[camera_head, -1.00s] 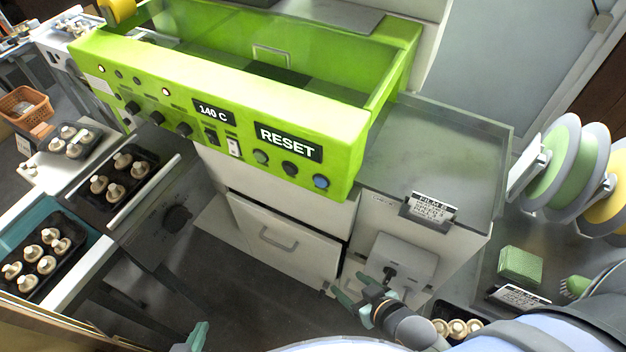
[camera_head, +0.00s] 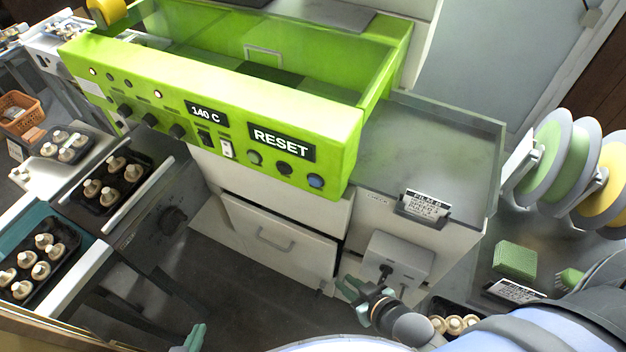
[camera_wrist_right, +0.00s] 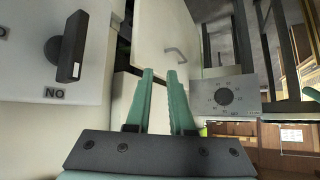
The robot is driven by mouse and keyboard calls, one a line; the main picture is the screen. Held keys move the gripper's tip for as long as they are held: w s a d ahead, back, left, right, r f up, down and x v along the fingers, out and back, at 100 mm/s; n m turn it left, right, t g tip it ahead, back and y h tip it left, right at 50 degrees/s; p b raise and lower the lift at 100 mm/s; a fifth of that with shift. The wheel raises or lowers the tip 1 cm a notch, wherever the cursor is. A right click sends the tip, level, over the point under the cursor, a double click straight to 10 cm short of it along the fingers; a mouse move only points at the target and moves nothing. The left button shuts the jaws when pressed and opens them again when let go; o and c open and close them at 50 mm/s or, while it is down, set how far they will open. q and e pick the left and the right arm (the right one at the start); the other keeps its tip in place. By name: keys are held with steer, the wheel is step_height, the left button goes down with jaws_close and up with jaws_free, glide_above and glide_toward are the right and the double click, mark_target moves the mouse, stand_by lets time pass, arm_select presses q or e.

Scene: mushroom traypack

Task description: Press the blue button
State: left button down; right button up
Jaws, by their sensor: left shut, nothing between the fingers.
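The blue button (camera_head: 315,181) is the rightmost of three round buttons under the RESET label (camera_head: 281,142) on the green machine's front panel. Nothing touches it. My right gripper (camera_head: 347,287) is below it, in front of the white cabinet, with its teal fingers apart and empty. Those fingers also show in the right wrist view (camera_wrist_right: 160,75), with a gap between them; the blue button is not visible there. My left gripper (camera_head: 195,336) shows only as teal fingertips at the bottom edge, shut and empty, far from the button.
A grey switch box (camera_head: 402,262) juts from the cabinet beside my right gripper. Film spools (camera_head: 553,165) stand at the right. Mushroom trays (camera_head: 137,192) lie at the left. The wrist view shows a black rotary knob (camera_wrist_right: 66,47). The space before the drawer (camera_head: 275,245) is clear.

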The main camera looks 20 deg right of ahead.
jaws_close()
stand_by(1.1)
